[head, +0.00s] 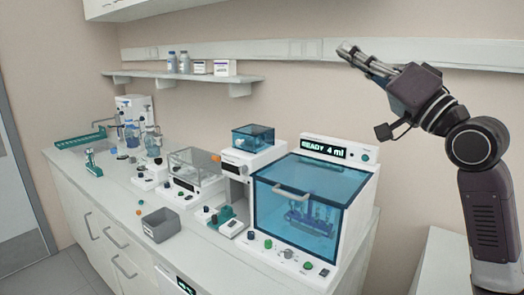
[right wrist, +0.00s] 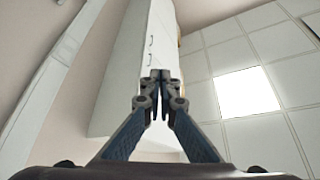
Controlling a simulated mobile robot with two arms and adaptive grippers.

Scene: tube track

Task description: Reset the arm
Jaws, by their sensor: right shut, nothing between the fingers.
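My right gripper (head: 355,56) is raised in the air at the upper right of the head view, above and to the right of the bench machines. Its fingers point up and to the left, and they are shut and empty. In the right wrist view the fingertips (right wrist: 160,76) meet, with a wall cabinet (right wrist: 146,45) and the ceiling behind them. My left gripper is not in view.
On the bench (head: 80,176) stand a blue-lidded machine (head: 308,195) reading "READY 4 ml", a smaller blue-topped device (head: 253,140), a grey bin (head: 161,224) and other lab devices. A shelf (head: 180,76) holds bottles and boxes. A wall rail (head: 300,49) runs behind my right gripper.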

